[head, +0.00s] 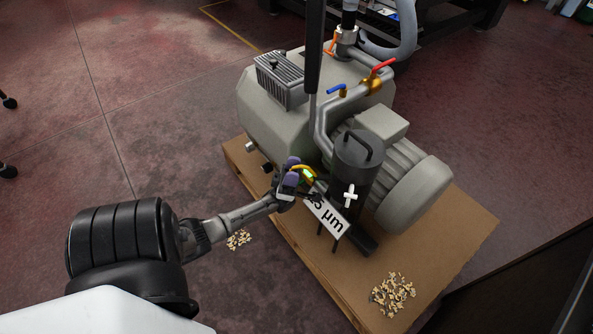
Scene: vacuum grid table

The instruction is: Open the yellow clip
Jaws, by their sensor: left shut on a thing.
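The yellow clip (303,168) shows as a small yellow curved piece on the left side of the dark filter canister (362,160), with a bright green patch beside it. My left gripper (297,179) reaches in from the lower left and is shut on the yellow clip. Its fingers hide part of the clip, so I cannot tell how far the clip is opened. A white label (326,216) marked "µm" lies just below the gripper, partly covered. My right gripper is not in view.
The grey pump (262,119) and its motor (424,195) stand on a wooden board (440,240). Pipes with a red valve handle (383,64) and a blue one (337,89) rise behind the canister. Small loose chips (393,293) lie on the board. The floor on the left is open.

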